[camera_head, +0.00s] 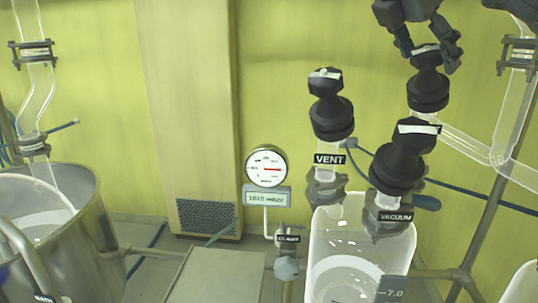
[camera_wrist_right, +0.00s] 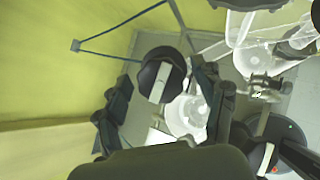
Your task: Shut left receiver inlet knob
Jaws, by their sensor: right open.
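Three black valve knobs with white bars show on the glass receiver. One knob stands above the VENT label (camera_head: 329,110), and one stands above the VACUUM label (camera_head: 402,155). The third, an unlabelled knob (camera_head: 428,92), is at the upper right, behind the VACUUM knob; it appears to be the inlet knob. My right gripper (camera_head: 430,55) is open over the third knob, with one finger on each side of its top. In the right wrist view, a black knob with a white bar (camera_wrist_right: 160,78) lies between the fingers. Contact cannot be told. My left gripper is not in view.
The glass receiver vessel (camera_head: 322,240) stands below the knobs. A pressure gauge (camera_head: 266,166) hangs on the wall to the left. A metal bath pot (camera_head: 85,225) is at the far left. Glass pipes (camera_head: 480,150) and a metal rod (camera_head: 500,210) are close on the right.

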